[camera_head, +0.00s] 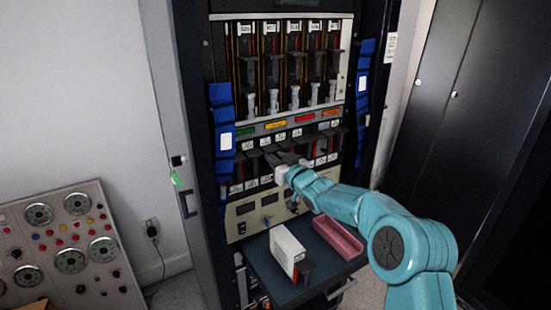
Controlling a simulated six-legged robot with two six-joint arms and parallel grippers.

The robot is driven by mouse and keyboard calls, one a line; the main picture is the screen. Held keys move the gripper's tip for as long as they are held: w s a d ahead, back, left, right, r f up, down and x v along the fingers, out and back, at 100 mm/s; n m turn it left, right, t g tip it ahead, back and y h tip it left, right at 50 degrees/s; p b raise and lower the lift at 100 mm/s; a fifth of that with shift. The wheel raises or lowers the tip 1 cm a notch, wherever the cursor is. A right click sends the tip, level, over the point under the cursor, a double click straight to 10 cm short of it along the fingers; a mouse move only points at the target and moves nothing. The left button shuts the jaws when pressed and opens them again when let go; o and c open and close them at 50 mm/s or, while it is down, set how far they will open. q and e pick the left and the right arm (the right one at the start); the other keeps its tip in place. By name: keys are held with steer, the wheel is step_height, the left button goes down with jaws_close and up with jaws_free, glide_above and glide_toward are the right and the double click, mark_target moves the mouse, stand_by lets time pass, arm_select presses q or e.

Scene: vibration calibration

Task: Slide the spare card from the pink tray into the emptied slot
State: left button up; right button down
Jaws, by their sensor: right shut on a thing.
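My right gripper (283,158) is at the lower card row (250,172) of the rack, in the middle of the camera_head view. Its dark fingers are shut on a card, which is mostly hidden by the fingers and the dark row behind. I cannot tell how far the card sits in a slot. The pink tray (338,238) lies on the pull-out shelf below and looks empty. My left gripper is not in view.
A white box (287,251) with a dark piece at its front stands on the shelf (262,268), left of the tray. An upper card row (295,66) is above. Blue cable holders (222,128) flank the rack. A dial panel (70,245) stands at left.

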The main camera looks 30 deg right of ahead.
steer(key=shift+w+r+p, duration=0.1)
steer(key=shift+w+p, duration=0.2)
steer(key=shift+w, duration=0.05)
steer(key=shift+r, duration=0.1)
stand_by(0.4)
steer(key=c, duration=1)
jaws_free()
steer(key=shift+w, duration=0.1)
steer(key=shift+f, duration=0.3)
steer(key=shift+f+b, duration=0.3)
steer(key=shift+b, duration=0.05)
steer(key=shift+f, duration=0.15)
